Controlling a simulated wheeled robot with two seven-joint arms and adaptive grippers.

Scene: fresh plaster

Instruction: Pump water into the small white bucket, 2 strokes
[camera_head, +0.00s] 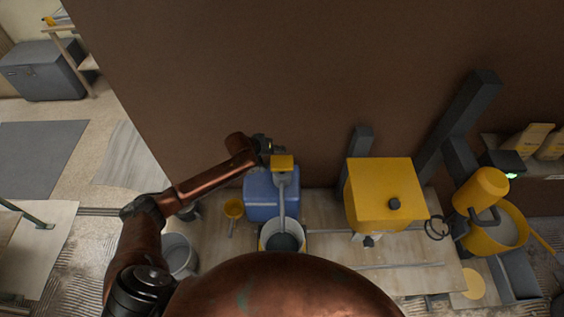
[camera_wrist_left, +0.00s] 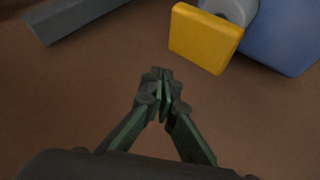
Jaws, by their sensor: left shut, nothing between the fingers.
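A blue canister (camera_head: 262,197) stands on the bench against the brown wall, with a yellow pump head (camera_head: 283,162) on top. A grey spout (camera_head: 283,200) runs from it down toward a small white bucket (camera_head: 265,236), whose inside looks dark grey. My body hides the bucket's lower part. My left gripper (camera_head: 268,146) is shut and empty beside the pump head. In the left wrist view the closed fingertips (camera_wrist_left: 163,78) are apart from the yellow pump head (camera_wrist_left: 206,38), with the blue canister (camera_wrist_left: 287,35) behind it. My right gripper is out of view.
The brown wall (camera_head: 300,70) closes off the back.

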